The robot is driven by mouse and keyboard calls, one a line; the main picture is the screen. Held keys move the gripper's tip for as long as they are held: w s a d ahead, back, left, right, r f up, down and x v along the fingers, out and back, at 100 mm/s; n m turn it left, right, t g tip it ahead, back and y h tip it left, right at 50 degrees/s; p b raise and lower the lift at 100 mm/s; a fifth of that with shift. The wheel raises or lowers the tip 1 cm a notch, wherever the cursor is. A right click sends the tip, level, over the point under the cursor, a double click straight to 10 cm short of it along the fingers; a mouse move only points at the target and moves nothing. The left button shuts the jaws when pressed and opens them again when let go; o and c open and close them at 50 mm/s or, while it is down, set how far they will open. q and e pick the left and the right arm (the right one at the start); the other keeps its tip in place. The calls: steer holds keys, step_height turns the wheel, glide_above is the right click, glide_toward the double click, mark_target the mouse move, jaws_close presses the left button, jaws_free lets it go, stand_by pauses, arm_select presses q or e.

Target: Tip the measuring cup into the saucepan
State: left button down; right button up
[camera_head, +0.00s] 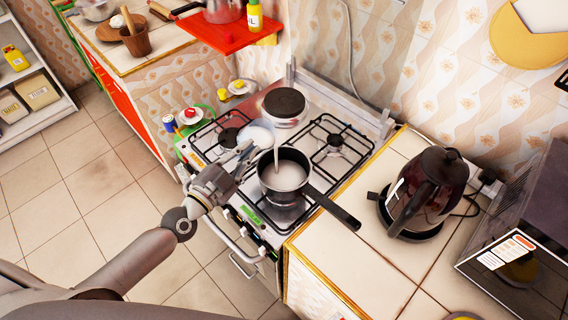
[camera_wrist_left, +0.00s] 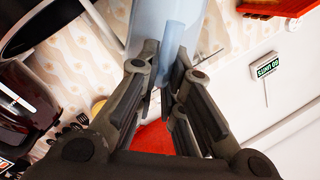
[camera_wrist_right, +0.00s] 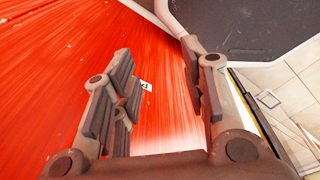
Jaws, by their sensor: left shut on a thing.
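The measuring cup (camera_head: 262,134), pale and see-through, is held tilted above the left rim of the saucepan. A thin whitish stream runs from it down into the dark saucepan (camera_head: 283,157), which stands on the front of the stove and holds a pale liquid. My left gripper (camera_head: 243,153) is shut on the measuring cup from the left side. In the left wrist view the bluish cup (camera_wrist_left: 158,28) shows between and beyond the fingers (camera_wrist_left: 168,72). My right gripper (camera_wrist_right: 162,78) shows in the right wrist view, fingers apart with nothing between them.
The saucepan's handle points right, over the counter edge. A dark lidded pot (camera_head: 285,104) stands behind on the gas stove (camera_head: 213,157). A dark kettle (camera_head: 428,192) stands on the right counter (camera_head: 343,262), with a microwave (camera_head: 520,250) farther right. A red shelf (camera_head: 228,38) is behind.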

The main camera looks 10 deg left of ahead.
arm_select(q)
steer(key=shift+d+r+m, duration=0.2)
steer(key=shift+m, duration=0.2)
steer(key=shift+s+d+f+m+b, duration=0.1)
steer(key=shift+d+f+m+b, duration=0.1)
steer(key=shift+f+m+b, duration=0.5)
steer(key=shift+s+d+f+m+b, duration=0.15)
steer(key=shift+f+m, duration=0.25)
steer(key=shift+m, duration=0.6)
stand_by(1.0)
steer(key=shift+d+r+m, duration=0.2)
steer(key=shift+d+m, duration=0.05)
steer(key=shift+m, duration=0.65)
stand_by(0.3)
steer(key=shift+s+d+r+m+p, duration=0.1)
steer(key=shift+s+d+m+p, duration=0.1)
steer(key=shift+d+m+p, duration=0.45)
steer(key=shift+s+d+r+m+p, duration=0.1)
steer(key=shift+s+d+m+p, duration=0.15)
steer(key=shift+p, duration=0.55)
steer(key=shift+d+r+m+p, duration=0.1)
steer(key=shift+d+m+p, duration=0.2)
steer(key=shift+m+p, duration=0.55)
